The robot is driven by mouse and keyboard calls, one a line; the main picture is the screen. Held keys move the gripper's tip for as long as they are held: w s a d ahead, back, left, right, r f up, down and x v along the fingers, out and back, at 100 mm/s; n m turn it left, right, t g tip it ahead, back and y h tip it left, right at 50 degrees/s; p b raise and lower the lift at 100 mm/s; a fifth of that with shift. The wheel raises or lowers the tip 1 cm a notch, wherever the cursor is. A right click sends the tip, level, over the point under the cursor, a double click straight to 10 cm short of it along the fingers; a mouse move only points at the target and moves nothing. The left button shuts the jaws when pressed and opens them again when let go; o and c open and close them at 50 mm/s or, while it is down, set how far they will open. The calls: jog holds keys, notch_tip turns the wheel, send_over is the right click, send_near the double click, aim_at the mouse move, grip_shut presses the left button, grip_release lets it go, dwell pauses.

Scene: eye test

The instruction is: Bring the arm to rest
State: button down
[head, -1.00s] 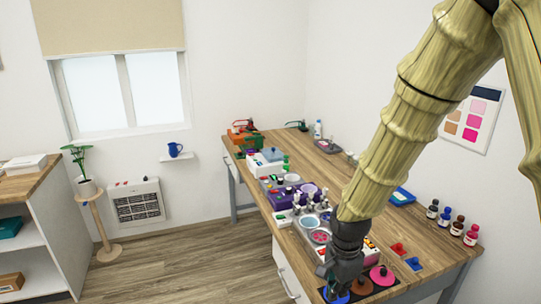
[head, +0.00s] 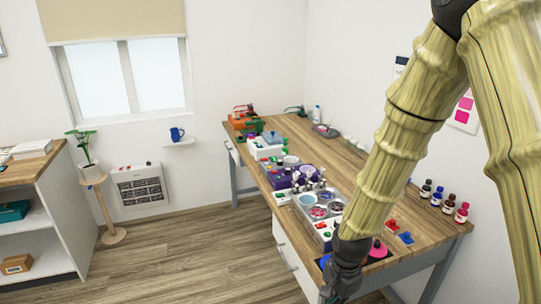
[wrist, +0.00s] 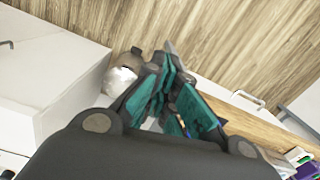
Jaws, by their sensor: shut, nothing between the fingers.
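My arm with its bamboo-like links comes down from the upper right in the head view. My gripper (head: 332,292) is at its lower end, by the near left edge of the wooden table (head: 381,213). In the wrist view my gripper (wrist: 170,62) shows its dark fingers with teal inner faces drawn together, with nothing held. Drawer fronts and the wooden floor lie beyond the fingers in that view. The lowest part of the gripper is cut off by the head frame's bottom edge.
A grey tray with round dishes (head: 319,212) and several small devices line the table's left side. A pink disc (head: 378,249) and red and blue pieces lie near the arm. Several bottles (head: 448,203) stand at the right. Floor (head: 200,250) left of the table is clear.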

jog(key=s+d+f+n+b, duration=0.2)
jog(key=s+f+n, duration=0.3)
jog(key=s+f, duration=0.7)
jog(key=s+d+f+n+b, duration=0.3)
jog(key=s+f+n, duration=0.3)
jog(key=s+f, duration=0.6)
notch_tip(320, 180, down, 6)
jog(key=shift+s+d+n+h, duration=0.3)
jog(key=shift+s+d, duration=0.1)
jog(key=shift+d, duration=0.15)
jog(key=c, duration=2.2)
grip_release()
